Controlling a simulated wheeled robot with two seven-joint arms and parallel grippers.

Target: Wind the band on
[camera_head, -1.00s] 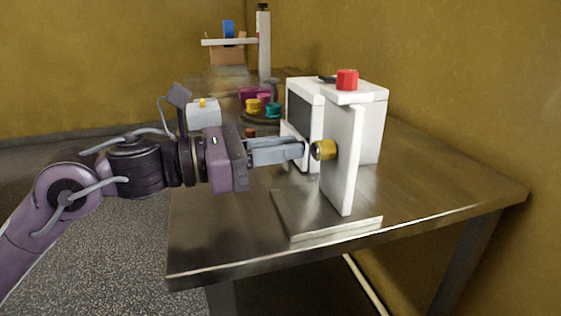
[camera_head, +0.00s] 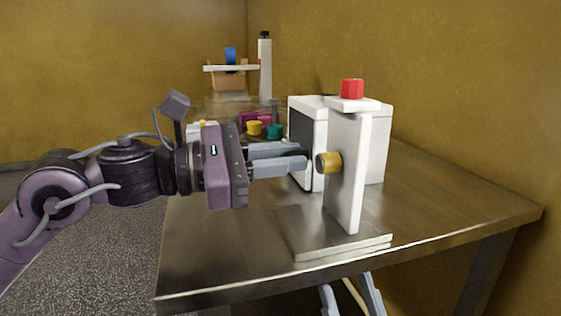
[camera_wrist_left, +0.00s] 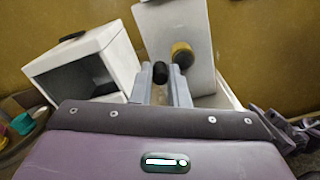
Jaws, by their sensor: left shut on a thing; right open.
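A white upright panel (camera_head: 347,190) stands on a flat metal base plate (camera_head: 305,240) on the table. A yellow hub (camera_head: 329,163) sticks out of the panel's left face, and a black knob (camera_wrist_left: 160,72) sits beside the hub in the left wrist view. My left gripper (camera_head: 305,158) is shut on the black knob, just left of the yellow hub. The fingers partly hide the knob in the head view. My right gripper (camera_head: 350,297) is open and empty, low at the table's front edge, with only its fingers in view. I cannot make out a band.
A white box with a dark open front (camera_head: 305,140) stands behind the panel. Colored pots (camera_head: 254,128) and a shelf (camera_head: 232,68) are further back. The table's right side (camera_head: 460,205) is clear.

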